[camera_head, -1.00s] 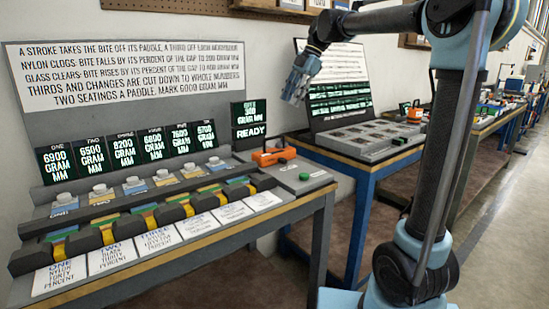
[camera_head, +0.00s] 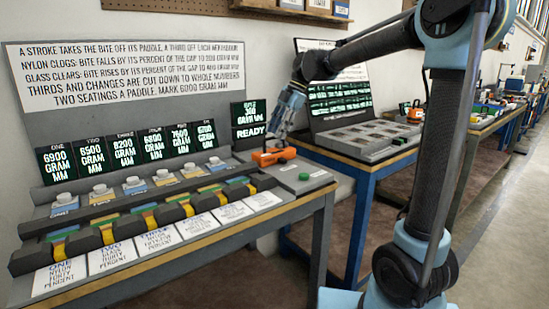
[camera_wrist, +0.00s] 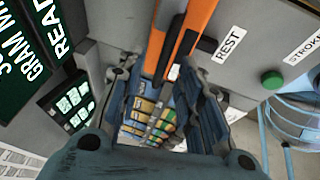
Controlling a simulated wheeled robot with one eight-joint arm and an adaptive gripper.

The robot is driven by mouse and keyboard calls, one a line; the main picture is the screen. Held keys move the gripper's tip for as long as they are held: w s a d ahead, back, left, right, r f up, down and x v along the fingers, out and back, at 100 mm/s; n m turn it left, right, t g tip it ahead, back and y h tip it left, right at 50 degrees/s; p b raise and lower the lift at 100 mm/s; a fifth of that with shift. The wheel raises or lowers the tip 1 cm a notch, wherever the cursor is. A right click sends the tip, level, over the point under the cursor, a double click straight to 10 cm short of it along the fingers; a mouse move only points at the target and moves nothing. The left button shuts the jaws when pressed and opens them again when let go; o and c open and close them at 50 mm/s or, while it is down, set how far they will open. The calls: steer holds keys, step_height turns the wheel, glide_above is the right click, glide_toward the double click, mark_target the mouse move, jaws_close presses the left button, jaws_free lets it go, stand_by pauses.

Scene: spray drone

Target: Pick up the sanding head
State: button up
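The sanding head appears to be the orange tool (camera_head: 272,157) with dark parts, resting on the grey block at the right end of the near bench. My gripper (camera_head: 280,138) points down just above and behind it in the head view. In the wrist view the orange body (camera_wrist: 190,30) lies beyond my open gripper (camera_wrist: 165,85), its lower end reaching between the finger lines. I see no clear contact. The tool's underside is hidden.
A green button (camera_wrist: 272,80) and a "REST" label (camera_wrist: 229,46) are beside the tool. A row of paddles (camera_head: 140,215) in clamps lies to its left. The dark READY display (camera_head: 249,121) stands close behind. A blue-legged bench (camera_head: 365,150) is at the right.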

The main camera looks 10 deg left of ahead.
mark_target(274, 138)
steer(key=x, duration=0.4)
jaws_close()
